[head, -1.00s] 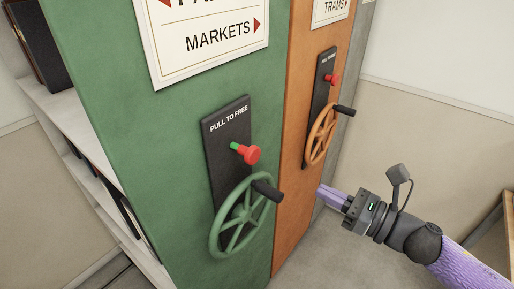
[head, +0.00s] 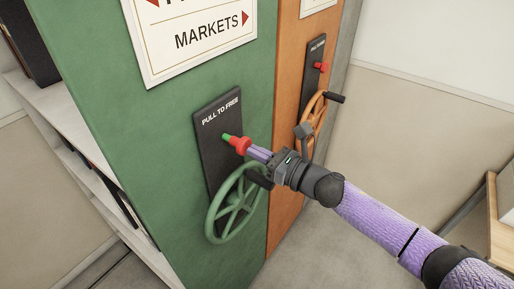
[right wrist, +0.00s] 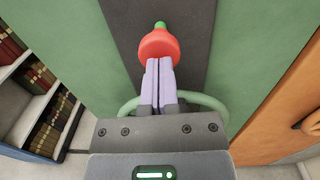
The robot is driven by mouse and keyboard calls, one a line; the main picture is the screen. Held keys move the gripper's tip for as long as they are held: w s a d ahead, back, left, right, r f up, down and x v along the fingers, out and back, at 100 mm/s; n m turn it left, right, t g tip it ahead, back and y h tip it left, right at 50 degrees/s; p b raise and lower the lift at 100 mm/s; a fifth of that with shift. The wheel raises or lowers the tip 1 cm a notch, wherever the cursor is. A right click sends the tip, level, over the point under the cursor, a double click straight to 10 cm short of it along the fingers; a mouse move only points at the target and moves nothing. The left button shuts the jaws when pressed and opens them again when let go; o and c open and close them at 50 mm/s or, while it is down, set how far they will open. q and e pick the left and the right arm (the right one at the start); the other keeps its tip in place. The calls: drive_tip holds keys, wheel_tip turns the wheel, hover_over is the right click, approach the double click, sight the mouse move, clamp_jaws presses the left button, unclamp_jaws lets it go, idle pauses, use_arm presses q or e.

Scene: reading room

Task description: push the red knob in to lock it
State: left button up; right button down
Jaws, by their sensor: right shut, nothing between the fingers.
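The red knob (head: 239,145) sits on a green-banded stem on the black plate (head: 222,170) of the green cabinet (head: 135,120). Part of the green band (head: 227,137) shows between knob and plate. My right gripper (head: 254,151) is shut and empty, its lilac fingertips at the front face of the knob. In the right wrist view the knob (right wrist: 159,44) is straight ahead of the closed fingers (right wrist: 158,68), and the tips appear to touch it. The green stem (right wrist: 160,25) shows beyond it. My left gripper is not in view.
A green handwheel (head: 234,205) is just below the knob, close under my right gripper. An orange cabinet (head: 287,130) with its own red knob (head: 320,67) and orange handwheel (head: 317,112) stands to the right. Shelves (head: 75,135) are at left.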

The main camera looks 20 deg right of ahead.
drive_tip(key=shift+w+a, duration=0.1)
drive_tip(key=shift+b+x, duration=0.85)
drive_tip(key=shift+x, duration=0.4)
